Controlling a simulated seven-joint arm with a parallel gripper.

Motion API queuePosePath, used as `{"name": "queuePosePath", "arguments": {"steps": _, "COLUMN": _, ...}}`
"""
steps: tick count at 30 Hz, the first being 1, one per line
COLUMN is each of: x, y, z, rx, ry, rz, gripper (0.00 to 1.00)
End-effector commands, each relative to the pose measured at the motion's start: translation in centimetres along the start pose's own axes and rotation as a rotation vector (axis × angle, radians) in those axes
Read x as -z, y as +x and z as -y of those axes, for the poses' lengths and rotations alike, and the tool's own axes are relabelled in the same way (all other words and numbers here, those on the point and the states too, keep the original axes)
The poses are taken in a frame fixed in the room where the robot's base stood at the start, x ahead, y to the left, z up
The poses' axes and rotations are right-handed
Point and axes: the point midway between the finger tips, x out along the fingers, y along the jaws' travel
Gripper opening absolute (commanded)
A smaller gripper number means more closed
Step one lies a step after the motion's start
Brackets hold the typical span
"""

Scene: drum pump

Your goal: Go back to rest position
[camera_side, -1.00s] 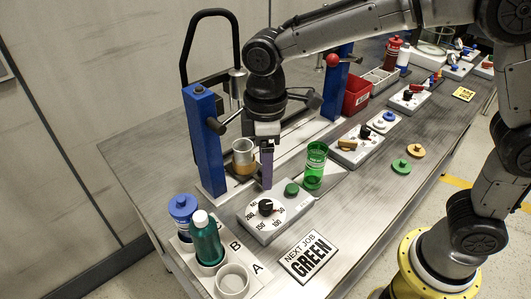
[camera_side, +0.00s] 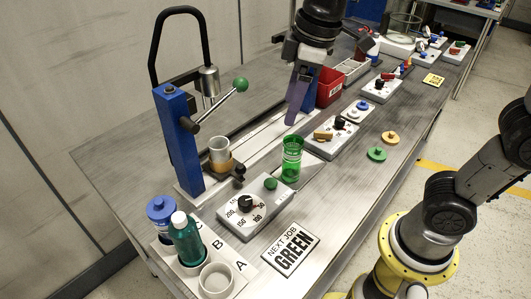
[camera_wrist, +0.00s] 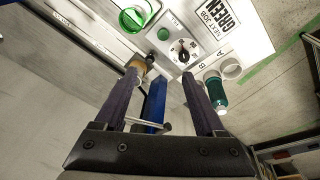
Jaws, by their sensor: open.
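My gripper (camera_side: 293,118) is in the air above the bench, behind and above the green cup (camera_side: 291,158). It is open and empty. In the wrist view its two fingers (camera_wrist: 160,88) stand wide apart with nothing between them that they hold. The green cup stands upright on the bench and also shows in the wrist view (camera_wrist: 133,19). My gripper looks clear of everything around it.
A dial box (camera_side: 243,210), a teal bottle (camera_side: 187,240), a sign (camera_side: 291,249) and a red bin (camera_side: 329,88) are nearby.

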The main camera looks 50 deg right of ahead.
Motion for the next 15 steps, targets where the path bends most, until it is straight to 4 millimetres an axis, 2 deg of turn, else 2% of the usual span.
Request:
{"name": "queuePosePath", "arguments": {"steps": 1, "x": -2.4, "y": -1.2, "z": -0.4, "rx": -0.026, "ry": 0.063, "rz": -0.034, "gripper": 0.72}}
{"name": "queuePosePath", "arguments": {"steps": 4, "x": -6.6, "y": -2.5, "z": -0.5, "rx": -0.072, "ry": 0.188, "rz": -0.097, "gripper": 0.72}}
{"name": "queuePosePath", "arguments": {"steps": 9, "x": -13.2, "y": -2.2, "z": 0.8, "rx": -0.140, "ry": 0.407, "rz": -0.194, "gripper": 0.72}}
{"name": "queuePosePath", "arguments": {"steps": 12, "x": -15.6, "y": -0.9, "z": 1.8, "rx": -0.158, "ry": 0.507, "rz": -0.228, "gripper": 0.72}}
{"name": "queuePosePath", "arguments": {"steps": 15, "x": -16.9, "y": 0.5, "z": 2.6, "rx": -0.155, "ry": 0.572, "rz": -0.239, "gripper": 0.72}}
